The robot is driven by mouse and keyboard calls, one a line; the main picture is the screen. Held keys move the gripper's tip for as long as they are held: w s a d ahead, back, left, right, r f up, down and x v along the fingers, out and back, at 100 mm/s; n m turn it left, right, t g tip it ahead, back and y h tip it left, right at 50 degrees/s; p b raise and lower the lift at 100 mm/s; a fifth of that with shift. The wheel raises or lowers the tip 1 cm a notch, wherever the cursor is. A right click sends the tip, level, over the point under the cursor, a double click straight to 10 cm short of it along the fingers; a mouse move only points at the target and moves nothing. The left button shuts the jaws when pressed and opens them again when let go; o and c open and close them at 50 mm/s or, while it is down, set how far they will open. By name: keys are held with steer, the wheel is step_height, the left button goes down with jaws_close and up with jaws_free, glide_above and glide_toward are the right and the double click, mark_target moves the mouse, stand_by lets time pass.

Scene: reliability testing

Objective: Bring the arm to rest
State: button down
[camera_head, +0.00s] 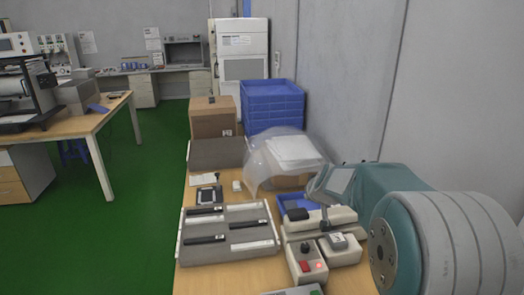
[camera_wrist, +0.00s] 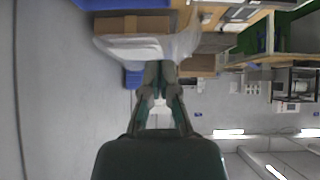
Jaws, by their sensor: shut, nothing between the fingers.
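My gripper (camera_wrist: 160,72) shows in the wrist view, with its dark and teal fingers together at the middle of the picture. It is shut and nothing shows between the fingers. The wrist picture is upside down. A clear plastic bag (camera_wrist: 185,45) lies behind the fingertips in that view; I cannot tell the distance. In the head view, large white and teal links of my arm (camera_head: 445,240) fill the lower right, beside the wooden workbench (camera_head: 230,278). The gripper itself cannot be made out in the head view.
The workbench holds a grey tray (camera_head: 230,236) with dark devices, a control box with a red light (camera_head: 306,262), a clear bag (camera_head: 285,155), a cardboard box (camera_head: 212,118) and blue crates (camera_head: 272,105). A grey wall (camera_head: 440,90) stands right. Green floor (camera_head: 130,215) is clear at left.

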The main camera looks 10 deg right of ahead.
steer(key=s+a+r, duration=0.5)
steer(key=s, duration=0.3)
steer(key=s+a+g, duration=0.1)
steer(key=s+a, duration=0.1)
steer(key=s, duration=1.2)
steer(key=s+a+g, duration=0.2)
steer(key=s, duration=1.2)
steer(key=shift+a+f+m+g, duration=0.2)
steer(key=shift+f+m+g, duration=0.1)
steer(key=shift+f, duration=0.1)
